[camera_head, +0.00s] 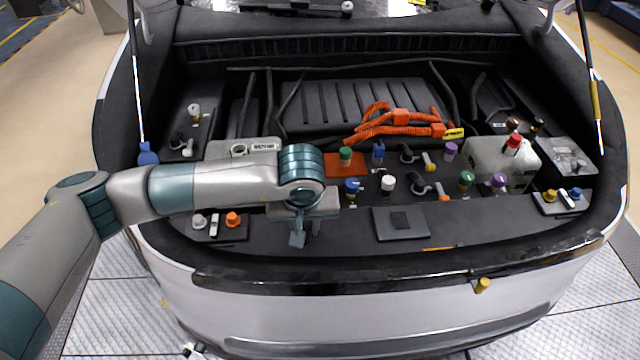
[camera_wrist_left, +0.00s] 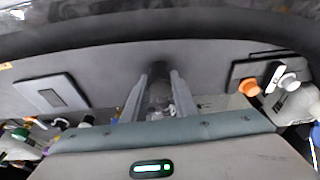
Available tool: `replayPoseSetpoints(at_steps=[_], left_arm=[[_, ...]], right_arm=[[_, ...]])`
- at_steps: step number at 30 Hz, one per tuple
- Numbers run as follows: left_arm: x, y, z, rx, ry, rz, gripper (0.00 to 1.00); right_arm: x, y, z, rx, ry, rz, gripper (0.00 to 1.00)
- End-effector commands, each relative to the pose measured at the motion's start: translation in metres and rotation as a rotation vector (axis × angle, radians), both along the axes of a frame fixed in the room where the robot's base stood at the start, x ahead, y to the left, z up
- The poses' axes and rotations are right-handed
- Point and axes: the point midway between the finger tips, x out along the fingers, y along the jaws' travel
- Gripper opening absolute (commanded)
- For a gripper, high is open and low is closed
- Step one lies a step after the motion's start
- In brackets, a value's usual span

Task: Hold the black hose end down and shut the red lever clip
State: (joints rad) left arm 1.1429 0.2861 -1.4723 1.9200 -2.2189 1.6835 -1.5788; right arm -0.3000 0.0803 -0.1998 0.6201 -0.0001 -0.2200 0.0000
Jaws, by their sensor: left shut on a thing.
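My left gripper (camera_head: 300,240) reaches in from the left and points down over the front of the engine bay. In the left wrist view its two fingers (camera_wrist_left: 161,92) are closed around a dark, rounded thing (camera_wrist_left: 159,90) that looks like the black hose end. The hand hides most of it in the head view, so I cannot tell how it sits on what is below. A small pale piece (camera_wrist_left: 172,109) shows low between the fingers. I cannot make out the red lever clip in either view. My right gripper is not in view.
Left of the hand is a dark plate with an orange cap (camera_head: 232,219), which also shows in the wrist view (camera_wrist_left: 248,87). A flat dark pad (camera_head: 401,222) lies to the right. Several coloured caps, orange hoses (camera_head: 395,127) and a pale tank (camera_head: 490,160) stand behind.

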Motion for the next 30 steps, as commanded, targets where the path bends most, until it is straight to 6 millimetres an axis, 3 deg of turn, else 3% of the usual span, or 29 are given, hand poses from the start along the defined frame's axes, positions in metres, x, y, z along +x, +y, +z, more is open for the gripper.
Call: replayPoseSetpoints(at_steps=[21, 30], left_arm=[[0.0, 0.0, 0.036, 0.0, -0.001, 0.0, 0.02], [0.0, 0.0, 0.039, 0.0, 0.001, 0.0, 0.02]], right_arm=[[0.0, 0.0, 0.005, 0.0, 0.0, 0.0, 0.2], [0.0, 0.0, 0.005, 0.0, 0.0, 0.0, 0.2]])
